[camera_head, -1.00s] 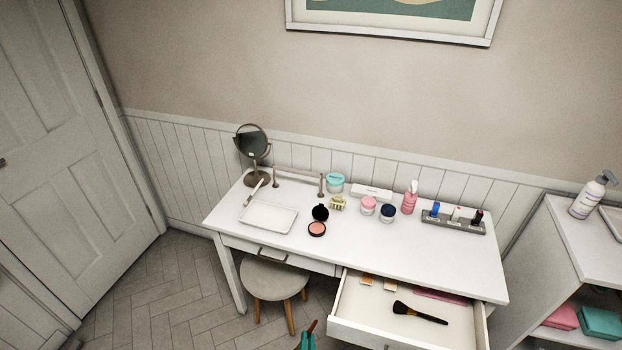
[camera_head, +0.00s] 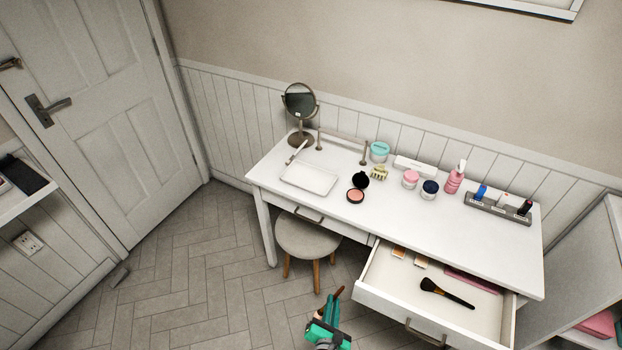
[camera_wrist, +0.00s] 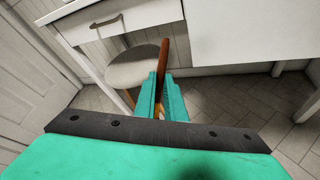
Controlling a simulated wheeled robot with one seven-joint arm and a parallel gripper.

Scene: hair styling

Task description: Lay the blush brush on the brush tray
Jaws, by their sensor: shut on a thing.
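My gripper (camera_head: 330,325), teal-fingered, is low in front of the vanity table and also shows in the wrist view (camera_wrist: 168,98). It is shut on a slim brown handle (camera_wrist: 164,58), seemingly the blush brush, which sticks out past the fingertips; its other end is mostly hidden. The brown tip (camera_head: 339,293) shows in the head view. A shallow white tray (camera_head: 294,184), seemingly the brush tray, lies on the table's left part. A thin stick-like item (camera_head: 298,151) is at its back left corner. Another brush (camera_head: 446,293), black-handled with brown bristles, lies in the open drawer.
The open drawer (camera_head: 390,308) juts out to the right of my gripper. A round stool (camera_head: 309,236) stands under the table (camera_head: 450,238). A mirror (camera_head: 300,105) and low rail (camera_head: 342,138) stand behind the tray. A blush compact (camera_head: 356,196) and jars are to its right.

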